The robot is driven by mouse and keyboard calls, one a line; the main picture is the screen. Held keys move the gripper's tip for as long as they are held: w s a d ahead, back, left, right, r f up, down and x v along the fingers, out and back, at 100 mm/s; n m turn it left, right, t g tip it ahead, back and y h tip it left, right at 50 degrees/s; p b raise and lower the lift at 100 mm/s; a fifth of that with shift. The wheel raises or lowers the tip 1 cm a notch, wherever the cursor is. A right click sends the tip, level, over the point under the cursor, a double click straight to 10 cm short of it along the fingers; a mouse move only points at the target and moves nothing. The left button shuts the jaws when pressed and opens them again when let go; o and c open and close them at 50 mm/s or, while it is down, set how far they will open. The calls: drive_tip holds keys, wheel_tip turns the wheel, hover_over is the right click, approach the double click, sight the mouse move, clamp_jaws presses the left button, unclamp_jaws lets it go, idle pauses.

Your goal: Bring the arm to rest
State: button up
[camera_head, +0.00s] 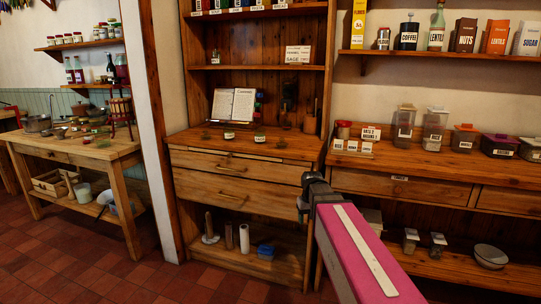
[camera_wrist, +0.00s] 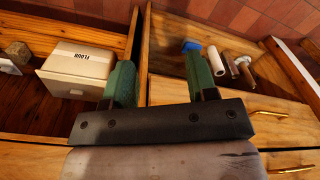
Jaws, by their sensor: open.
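My arm (camera_head: 365,255) reaches forward from the lower right in the head view, its pink link towards the shelving. My gripper (camera_head: 304,207) is at its far end, in front of the right side of the drawer unit. In the wrist view my gripper (camera_wrist: 160,78) shows two green fingers held well apart, with nothing between them. The fingers point towards the lower shelves. Whether they touch any wood cannot be told.
A drawer unit (camera_head: 232,192) stands ahead, with paper rolls (camera_wrist: 228,62) on its lower shelf. A box marked flour (camera_wrist: 80,70) sits on a neighbouring shelf. The right counter (camera_head: 390,185) holds several jars. The tiled floor (camera_head: 90,255) at left is clear.

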drive_tip(key=s+d+f+m, duration=0.1)
drive_tip(key=s+d+f, duration=0.2)
drive_tip(key=s+f, duration=0.9)
drive_tip(key=shift+s+d+f+m+g, duration=0.15)
drive_tip(key=shift+s+d+m+g, duration=0.15)
drive_tip(key=shift+s+m, duration=0.1)
